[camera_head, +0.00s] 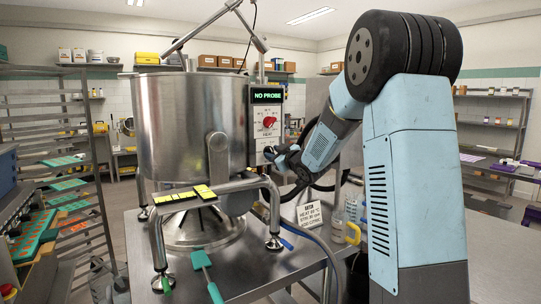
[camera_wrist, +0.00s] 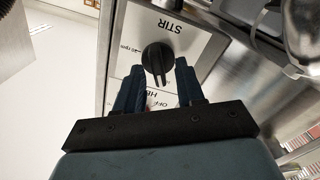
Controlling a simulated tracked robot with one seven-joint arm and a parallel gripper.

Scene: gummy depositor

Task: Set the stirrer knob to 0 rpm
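The black stirrer knob (camera_wrist: 157,57) is on a white panel (camera_wrist: 183,33) marked STIR in the wrist view. A partly readable "20 rpm" mark is beside it, and the picture is turned so the label is upside down. The knob's grip bar runs roughly up and down in this view. My gripper (camera_wrist: 159,68) is open, with a finger on each side of the knob's near end and visible gaps. I cannot tell how deep the fingers reach. In the head view my gripper (camera_head: 279,153) is at the lower control panel and hides the stirrer knob.
Above is the red heat knob (camera_head: 269,123) and a display (camera_head: 267,95) reading NO PROBE. The large steel kettle (camera_head: 190,120) stands left of the panel. A sign (camera_head: 309,215), a clear jug (camera_head: 351,212) and a hose (camera_head: 318,240) are on the table below.

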